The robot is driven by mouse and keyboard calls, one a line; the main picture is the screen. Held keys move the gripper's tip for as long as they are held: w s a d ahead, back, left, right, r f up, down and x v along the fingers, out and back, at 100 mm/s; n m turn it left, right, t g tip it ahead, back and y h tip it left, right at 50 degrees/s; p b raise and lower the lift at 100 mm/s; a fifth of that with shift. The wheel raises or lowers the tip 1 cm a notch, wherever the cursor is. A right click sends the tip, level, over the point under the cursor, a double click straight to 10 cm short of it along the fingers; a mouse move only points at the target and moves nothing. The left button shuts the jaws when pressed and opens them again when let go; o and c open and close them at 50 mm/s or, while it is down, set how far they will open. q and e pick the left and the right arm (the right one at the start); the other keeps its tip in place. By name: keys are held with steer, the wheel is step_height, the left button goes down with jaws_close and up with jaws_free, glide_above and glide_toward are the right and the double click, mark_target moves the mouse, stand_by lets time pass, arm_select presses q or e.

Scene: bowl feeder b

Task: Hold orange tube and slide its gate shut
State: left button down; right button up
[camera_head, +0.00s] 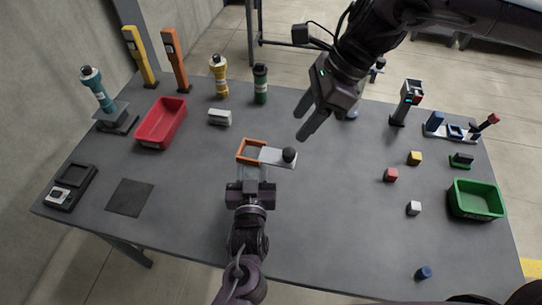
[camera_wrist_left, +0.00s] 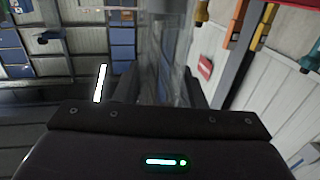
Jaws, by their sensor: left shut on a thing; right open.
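The orange tube shows in the head view as an orange square rim (camera_head: 242,150) at the middle of the table, with a see-through body below it. Its gate is a light grey slide (camera_head: 270,156) with a black knob (camera_head: 289,155), sticking out to the right of the rim. The rim looks at least partly open. My left gripper (camera_head: 251,183) is shut on the tube's clear body from the near side. In the left wrist view a clear, blurred tube wall (camera_wrist_left: 165,70) stands between the fingers. My right gripper (camera_head: 306,125) is open and empty, above and beyond the knob.
A red tray (camera_head: 161,124) and a small pale block (camera_head: 220,117) lie to the left. Yellow and green bottles (camera_head: 260,84) stand at the back. Small cubes (camera_head: 391,175) and a green bin (camera_head: 476,199) are on the right.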

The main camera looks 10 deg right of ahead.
steer(key=w+a+f+g+y, duration=0.1)
steer(key=w+a+g+y, duration=0.1)
steer(key=a+y, duration=0.15)
steer(key=n+g+y, duration=0.5)
steer(key=n+y, duration=0.1)
steer(key=y, duration=0.2)
glide_toward(289, 150)
steer(key=shift+h, duration=0.25)
steer(key=x, duration=1)
jaws_close()
